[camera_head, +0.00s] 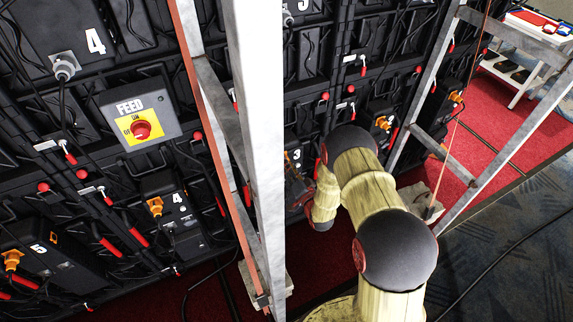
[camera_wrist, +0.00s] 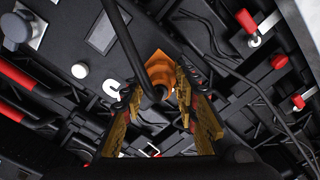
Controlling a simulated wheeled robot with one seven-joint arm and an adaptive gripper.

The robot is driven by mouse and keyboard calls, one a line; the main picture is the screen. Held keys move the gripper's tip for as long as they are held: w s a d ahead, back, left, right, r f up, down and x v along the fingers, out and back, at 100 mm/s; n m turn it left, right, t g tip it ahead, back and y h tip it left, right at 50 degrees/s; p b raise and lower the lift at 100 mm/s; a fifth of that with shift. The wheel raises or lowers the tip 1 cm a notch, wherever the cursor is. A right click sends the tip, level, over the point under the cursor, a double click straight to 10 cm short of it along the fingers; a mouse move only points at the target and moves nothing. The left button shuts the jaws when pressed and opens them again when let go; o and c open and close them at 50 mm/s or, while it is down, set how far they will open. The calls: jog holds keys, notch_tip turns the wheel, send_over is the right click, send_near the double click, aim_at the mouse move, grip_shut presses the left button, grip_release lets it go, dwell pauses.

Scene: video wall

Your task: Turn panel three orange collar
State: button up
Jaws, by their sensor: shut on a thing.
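The orange collar (camera_wrist: 158,66) shows in the wrist view, around a dark cable plug on a black panel unit. My gripper (camera_wrist: 158,88) has one finger on each side of the collar and is shut on it. A dark cable runs from the upper left down to the plug, between the fingers. A white mark, partly hidden, is on the panel beside the left finger. In the head view, panel three's unit (camera_head: 297,157) shows a white "3" left of my arm.
A metal ladder (camera_head: 252,130) stands left of my arm, and another ladder frame (camera_head: 425,90) stands to the right. A FEED switch box (camera_head: 140,118) and other orange connectors are on the wall. In the wrist view, red-handled latches (camera_wrist: 247,22) and loose cables lie at the right.

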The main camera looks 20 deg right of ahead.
jog(key=o, duration=1.2)
jog(key=shift+c, duration=0.2)
jog(key=shift+s, duration=0.1)
jog(key=s+d, duration=0.2)
jog(key=s, duration=0.9)
jog(key=shift+s+d, duration=0.2)
jog(key=shift+s, duration=0.1)
